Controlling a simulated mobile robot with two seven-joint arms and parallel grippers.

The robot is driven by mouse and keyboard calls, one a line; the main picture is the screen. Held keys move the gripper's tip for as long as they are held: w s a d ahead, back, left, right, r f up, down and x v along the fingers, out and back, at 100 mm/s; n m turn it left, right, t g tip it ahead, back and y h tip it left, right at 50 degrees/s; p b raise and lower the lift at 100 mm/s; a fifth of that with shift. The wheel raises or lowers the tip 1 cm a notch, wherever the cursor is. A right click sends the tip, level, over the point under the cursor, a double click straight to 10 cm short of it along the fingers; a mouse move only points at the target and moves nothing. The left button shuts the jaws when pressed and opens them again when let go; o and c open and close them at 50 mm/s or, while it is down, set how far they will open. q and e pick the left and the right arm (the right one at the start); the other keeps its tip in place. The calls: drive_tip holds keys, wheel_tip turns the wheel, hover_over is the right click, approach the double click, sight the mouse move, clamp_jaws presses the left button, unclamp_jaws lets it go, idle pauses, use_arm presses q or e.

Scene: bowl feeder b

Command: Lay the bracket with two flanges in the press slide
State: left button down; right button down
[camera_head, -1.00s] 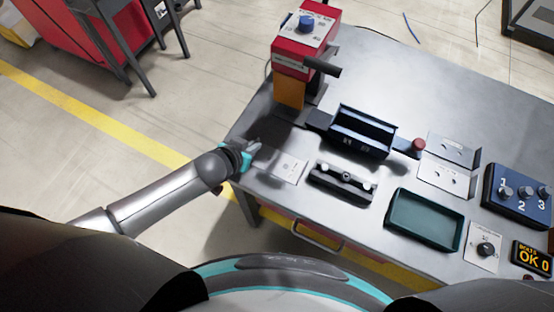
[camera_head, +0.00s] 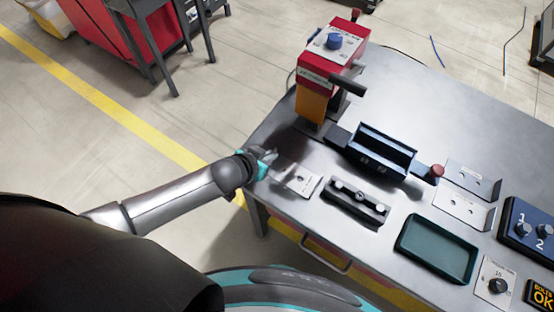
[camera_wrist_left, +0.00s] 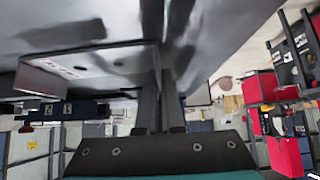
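The bracket (camera_head: 301,181) is a pale sheet-metal plate with a hole, lying low at the table's left front edge. In the left wrist view the bracket (camera_wrist_left: 95,68) shows one bent flange at its left end and an edge at the fingers. My left gripper (camera_head: 270,157) is at the bracket's left end. In the wrist view its fingers (camera_wrist_left: 160,105) are close together, seemingly around the near flange. What appears to be the press slide (camera_head: 382,158) is an empty-looking dark blue channel beside the red press (camera_head: 333,65). My right gripper is out of view.
A black fixture with pins (camera_head: 356,203) lies between bracket and green tray (camera_head: 437,249). Two other plates (camera_head: 465,208) lie to the right. A red knob (camera_head: 435,172) ends the slide. A blue numbered panel (camera_head: 530,228) stands at the right.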

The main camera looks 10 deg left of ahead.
use_arm(q)
drive_tip(key=a+r+n+y+b, duration=0.1)
drive_tip(key=r+b, duration=0.4)
drive_tip(key=r, duration=0.6)
drive_tip(key=w+a+r+n+y+b, duration=0.1)
drive_tip(key=r+b, duration=0.4)
drive_tip(key=r, duration=0.7)
drive_tip(key=shift+w+a+n+t+y, duration=0.3)
drive_tip(key=shift+a+n+y, duration=0.2)
drive_tip(key=shift+a+n, duration=0.55)
